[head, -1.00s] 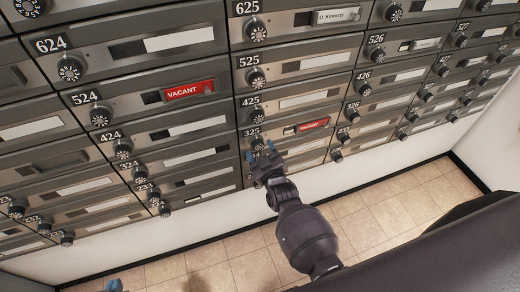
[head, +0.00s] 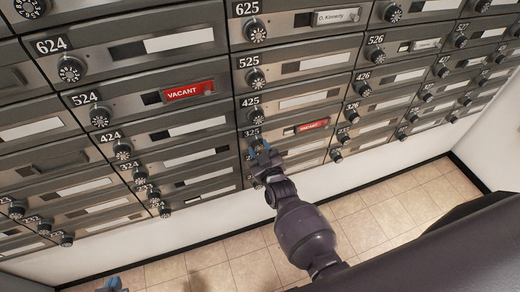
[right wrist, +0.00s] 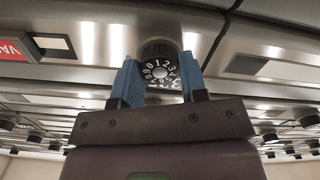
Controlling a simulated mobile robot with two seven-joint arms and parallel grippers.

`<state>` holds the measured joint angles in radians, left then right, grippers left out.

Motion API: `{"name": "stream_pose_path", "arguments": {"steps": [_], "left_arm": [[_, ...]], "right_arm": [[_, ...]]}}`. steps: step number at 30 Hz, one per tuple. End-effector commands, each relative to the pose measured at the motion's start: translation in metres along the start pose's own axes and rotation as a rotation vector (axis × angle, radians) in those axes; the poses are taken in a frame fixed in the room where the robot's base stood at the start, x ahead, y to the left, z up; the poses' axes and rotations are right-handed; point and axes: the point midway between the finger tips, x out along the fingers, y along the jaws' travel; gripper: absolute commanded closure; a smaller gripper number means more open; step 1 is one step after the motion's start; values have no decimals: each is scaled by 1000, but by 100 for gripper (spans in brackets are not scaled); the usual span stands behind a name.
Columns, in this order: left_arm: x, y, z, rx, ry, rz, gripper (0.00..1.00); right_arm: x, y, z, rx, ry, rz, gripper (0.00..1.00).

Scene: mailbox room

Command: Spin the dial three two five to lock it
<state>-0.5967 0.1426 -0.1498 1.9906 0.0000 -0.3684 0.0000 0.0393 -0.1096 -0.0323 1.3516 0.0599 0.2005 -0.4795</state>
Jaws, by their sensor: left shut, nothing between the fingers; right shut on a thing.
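The 325 dial is a small black knob with white numerals, on the box under the 325 label (head: 252,133). In the head view my right gripper (head: 260,151) covers most of it. In the right wrist view the dial (right wrist: 160,68) sits between the two blue fingertips, which are shut on its sides. A red VACANT plate (head: 313,126) is on the same box, right of the dial. My left gripper (head: 113,285) is shut and empty at the bottom edge, low over the floor.
Rows of grey mailboxes with similar dials surround it, including the 425 dial (head: 256,110) just above and the 324 dial (head: 140,174) to the left. Another red VACANT plate (head: 188,91) is on box 524. Tiled floor (head: 215,280) lies open below the wall.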

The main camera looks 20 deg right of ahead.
Motion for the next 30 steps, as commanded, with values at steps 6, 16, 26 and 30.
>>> {"name": "stream_pose_path", "arguments": {"steps": [6, 16, 26, 30], "left_arm": [[-4, -1, -2, -1, -3, -1, 100], [-5, -1, 1, -1, -7, -2, 100], [-4, -1, -2, -1, -3, -1, 100], [-3, 0, -3, 0, 0, 0, 100]], "right_arm": [[0, 0, 0, 166, 0, -1, 84], [0, 0, 0, 202, -1, -1, 84], [0, 0, 0, 202, 0, 0, 35], [0, 0, 0, 201, 0, 0, 35]]}}
